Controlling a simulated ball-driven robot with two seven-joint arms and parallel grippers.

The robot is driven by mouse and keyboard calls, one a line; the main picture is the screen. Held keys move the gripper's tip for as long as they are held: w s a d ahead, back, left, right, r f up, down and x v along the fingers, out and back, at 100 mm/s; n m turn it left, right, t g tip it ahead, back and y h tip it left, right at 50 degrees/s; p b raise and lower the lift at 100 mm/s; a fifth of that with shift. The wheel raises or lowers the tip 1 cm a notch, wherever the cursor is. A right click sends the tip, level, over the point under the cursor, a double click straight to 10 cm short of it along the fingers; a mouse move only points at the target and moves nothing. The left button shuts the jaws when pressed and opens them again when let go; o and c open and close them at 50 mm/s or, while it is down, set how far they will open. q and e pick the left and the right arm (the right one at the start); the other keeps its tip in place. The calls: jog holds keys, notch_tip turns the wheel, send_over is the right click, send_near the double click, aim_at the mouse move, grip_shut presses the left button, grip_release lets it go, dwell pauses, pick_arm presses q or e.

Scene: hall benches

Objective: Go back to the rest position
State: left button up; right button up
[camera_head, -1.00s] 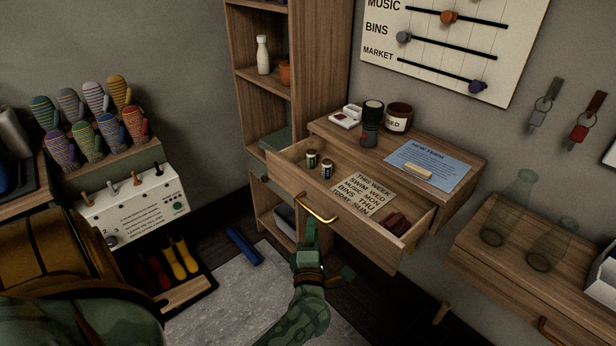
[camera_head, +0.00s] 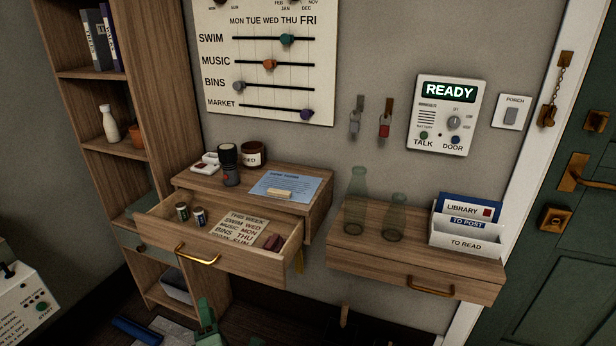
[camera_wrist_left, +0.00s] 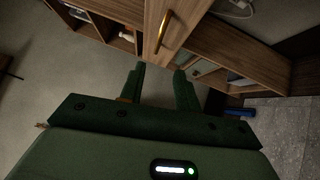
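My left gripper (camera_head: 206,316) is dark green and shows at the bottom edge of the head view, below the pulled-out drawer (camera_head: 238,262). In the left wrist view my left gripper (camera_wrist_left: 160,78) has its two fingers apart with nothing between them. The drawer's brass handle (camera_wrist_left: 164,31) is beyond the fingertips and apart from them. The handle also shows in the head view (camera_head: 197,258). My right gripper is in neither view.
The open drawer holds two small cylinders (camera_head: 190,213), a note (camera_head: 240,227) and a dark red item (camera_head: 273,242). A tall shelf (camera_head: 160,130) stands left of it. A second wall drawer unit (camera_head: 400,262) bears two translucent bottle shapes and a letter holder (camera_head: 462,240).

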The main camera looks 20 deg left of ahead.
pick_arm(q)
jog(key=s+d+m+h, duration=0.2)
jog(key=d+m+h, duration=0.5)
jog(key=m, duration=0.5)
jog(key=s+d+m+h, duration=0.3)
jog(key=d+m+h, duration=0.35)
jog(key=m, duration=0.55)
jog(key=s+a+m+g+y, duration=0.3)
jog(key=s+a+m+g, duration=0.25)
jog(key=s, duration=0.35)
jog(key=s+a+m+g+y, duration=0.35)
jog(key=s+m, duration=0.25)
jog(key=s, duration=0.2)
jog(key=s+d+f+g+h+p, duration=0.1)
jog(key=s+d+f+h, duration=0.15)
jog(key=f, duration=0.85)
jog(key=s+d+f+g+h, duration=0.1)
jog(key=s+d+f+g, duration=0.15)
jog(key=f, duration=0.85)
jog(key=s+f+n+g+h+p, duration=0.1)
jog(key=s+f+n, duration=0.1)
jog(key=s+f, duration=0.5)
jog(key=s+f+n+g+h, duration=0.1)
jog(key=s+f, duration=0.6)
jog(key=s, duration=0.8)
jog(key=shift+a+n+p, duration=0.35)
jog(key=shift+a+n, duration=0.05)
jog(key=shift+n, duration=0.15)
